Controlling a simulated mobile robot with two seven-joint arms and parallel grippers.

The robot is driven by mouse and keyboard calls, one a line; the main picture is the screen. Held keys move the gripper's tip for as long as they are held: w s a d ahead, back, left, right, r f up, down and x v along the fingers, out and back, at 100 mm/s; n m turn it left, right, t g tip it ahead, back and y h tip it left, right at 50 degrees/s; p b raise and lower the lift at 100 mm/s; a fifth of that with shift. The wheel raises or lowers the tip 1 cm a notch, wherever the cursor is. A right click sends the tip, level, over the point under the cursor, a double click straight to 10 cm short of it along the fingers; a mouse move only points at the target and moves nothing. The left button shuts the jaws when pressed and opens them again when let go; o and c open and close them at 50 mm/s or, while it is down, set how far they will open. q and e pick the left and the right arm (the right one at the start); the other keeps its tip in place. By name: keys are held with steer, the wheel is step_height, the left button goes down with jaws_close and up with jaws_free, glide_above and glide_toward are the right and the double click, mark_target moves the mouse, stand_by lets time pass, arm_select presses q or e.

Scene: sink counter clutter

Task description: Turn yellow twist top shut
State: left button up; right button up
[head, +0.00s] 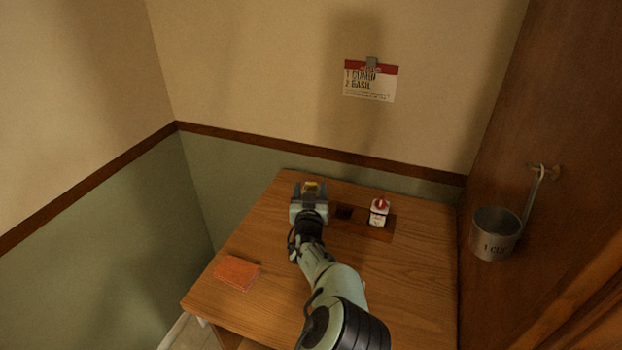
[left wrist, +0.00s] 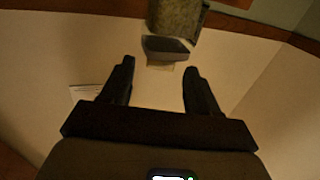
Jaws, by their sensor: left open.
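The yellow twist top (head: 311,186) shows at the far end of my left gripper, near the back left of the wooden table. In the left wrist view, a container appears upside down, with a mottled body (left wrist: 178,18), a dark collar (left wrist: 166,46) and a small pale yellowish tip (left wrist: 160,66). My left gripper (head: 310,191) is open; in the wrist view its fingers (left wrist: 159,68) stand apart on either side of the tip. I cannot tell whether they touch it. The gripper hides most of the container in the head view. My right gripper is not in view.
A dark wooden holder (head: 359,222) with an empty square hole carries a white bottle with a red top (head: 379,212). An orange sponge (head: 237,272) lies at the table's front left. A metal measuring cup (head: 495,234) hangs at right. A card (head: 370,82) hangs on the wall.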

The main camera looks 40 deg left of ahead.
mark_target(311, 185)
arm_select(q)
steer(key=p+x, duration=0.1)
steer(key=x, duration=0.4)
steer(key=shift+w, duration=0.15)
